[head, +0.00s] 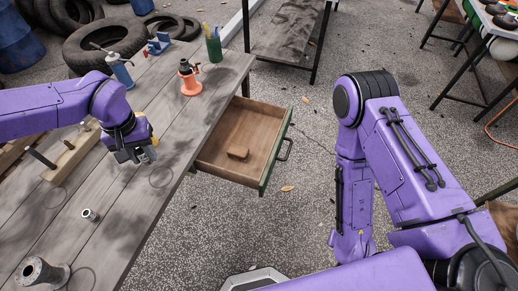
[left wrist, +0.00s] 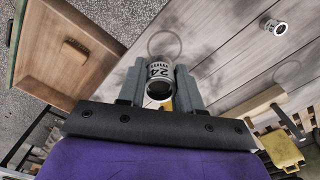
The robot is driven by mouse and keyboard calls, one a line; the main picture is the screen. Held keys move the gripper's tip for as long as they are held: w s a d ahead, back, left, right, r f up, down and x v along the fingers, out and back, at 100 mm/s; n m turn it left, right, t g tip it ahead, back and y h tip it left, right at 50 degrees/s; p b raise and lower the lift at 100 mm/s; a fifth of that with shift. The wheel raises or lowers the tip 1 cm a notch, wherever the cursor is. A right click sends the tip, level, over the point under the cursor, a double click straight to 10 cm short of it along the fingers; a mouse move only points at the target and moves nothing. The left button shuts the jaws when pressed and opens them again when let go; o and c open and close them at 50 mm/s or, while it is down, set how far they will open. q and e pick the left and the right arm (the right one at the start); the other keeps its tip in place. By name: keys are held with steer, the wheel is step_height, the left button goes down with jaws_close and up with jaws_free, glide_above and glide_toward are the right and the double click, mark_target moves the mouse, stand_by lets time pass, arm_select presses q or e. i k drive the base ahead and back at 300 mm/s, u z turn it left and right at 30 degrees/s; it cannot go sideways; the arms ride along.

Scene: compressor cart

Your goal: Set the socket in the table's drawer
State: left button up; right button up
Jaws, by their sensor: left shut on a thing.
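My left gripper (head: 146,157) is shut on a metal socket marked 24 (left wrist: 159,82), held between its two fingers in the left wrist view. In the head view the gripper is over the table's right part, left of the drawer, and mostly hides the socket. The table's drawer (head: 211,160) is pulled open on the table's right side; it also shows at the upper left of the left wrist view (left wrist: 32,77).
A second socket-like metal piece (head: 89,215) stands on the table (head: 125,220). A spool-like part (head: 42,272) is at the front left. An orange-based tool (head: 190,80), a green pen cup (head: 213,47) and a blue bottle (head: 119,70) stand farther back. The drawer's remaining floor is clear.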

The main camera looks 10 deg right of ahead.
mark_target(250, 132)
steer(key=z, duration=1.05)
steer(key=i, duration=0.95)
steer(key=u, duration=0.6)
